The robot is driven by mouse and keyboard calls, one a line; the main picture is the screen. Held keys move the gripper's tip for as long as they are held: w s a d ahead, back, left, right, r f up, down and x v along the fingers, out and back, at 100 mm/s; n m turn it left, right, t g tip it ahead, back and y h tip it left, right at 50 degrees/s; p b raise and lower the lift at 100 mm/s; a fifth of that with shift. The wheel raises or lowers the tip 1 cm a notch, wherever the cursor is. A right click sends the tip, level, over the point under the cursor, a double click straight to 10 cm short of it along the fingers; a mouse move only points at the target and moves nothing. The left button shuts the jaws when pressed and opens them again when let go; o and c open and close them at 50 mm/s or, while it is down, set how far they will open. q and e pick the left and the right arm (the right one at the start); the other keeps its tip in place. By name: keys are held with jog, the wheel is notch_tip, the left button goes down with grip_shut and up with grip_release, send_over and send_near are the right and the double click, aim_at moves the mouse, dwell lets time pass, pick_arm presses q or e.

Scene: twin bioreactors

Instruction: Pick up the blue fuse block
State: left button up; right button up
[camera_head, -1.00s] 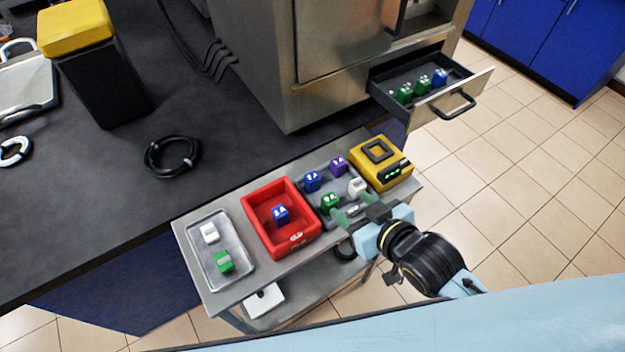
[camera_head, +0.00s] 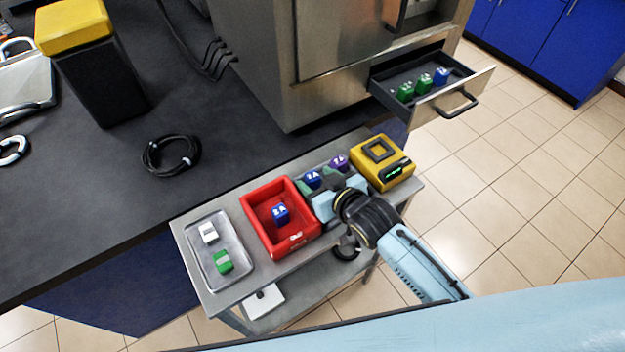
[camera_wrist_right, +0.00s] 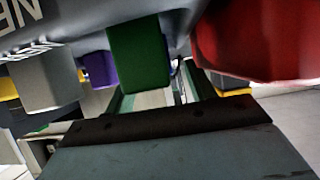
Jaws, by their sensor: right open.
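A blue fuse block (camera_head: 312,179) stands on the grey tray on the cart, next to a purple block (camera_head: 339,162). Another blue block (camera_head: 280,213) sits in the red bin (camera_head: 260,238), and a third (camera_head: 440,76) is in the open drawer. My right gripper (camera_head: 317,183) is open, its green fingertips close to the blue block on the tray; I cannot tell whether they touch it. In the right wrist view a green block (camera_wrist_right: 138,55), a whitish block (camera_wrist_right: 45,80) and the purple block (camera_wrist_right: 101,69) show close by. My left gripper is not in view.
A yellow device (camera_head: 381,162) stands right of the grey tray. A metal tray (camera_head: 238,268) with a white block (camera_head: 208,232) and a green block (camera_head: 222,262) lies left of the red bin. The open drawer (camera_head: 450,98) juts out behind the cart.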

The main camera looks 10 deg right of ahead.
aim_at(316, 179)
jog(key=shift+w+a+f, duration=0.2)
jog(key=shift+w+f, duration=0.05)
jog(key=shift+w, duration=0.25)
jog(key=c, duration=1.1)
notch_tip(316, 179, up, 10)
jog(key=p, duration=0.2)
jog(key=shift+s+d+r+m+t+h+b, duration=0.15)
jog(key=shift+s+d+r+m+h+b, duration=0.65)
jog(key=shift+d, duration=1.1)
jog(key=shift+s+d+r+m+t+h+b, duration=0.2)
jog(key=shift+s+d+r+m+h+b, duration=0.55)
jog(key=shift+d, duration=1.15)
jog(key=shift+s+d+r+m+t+h+b, duration=0.15)
jog(key=shift+s+d+r+m+h+b, duration=0.65)
jog(key=shift+d, duration=1.1)
jog(key=shift+w, duration=0.2)
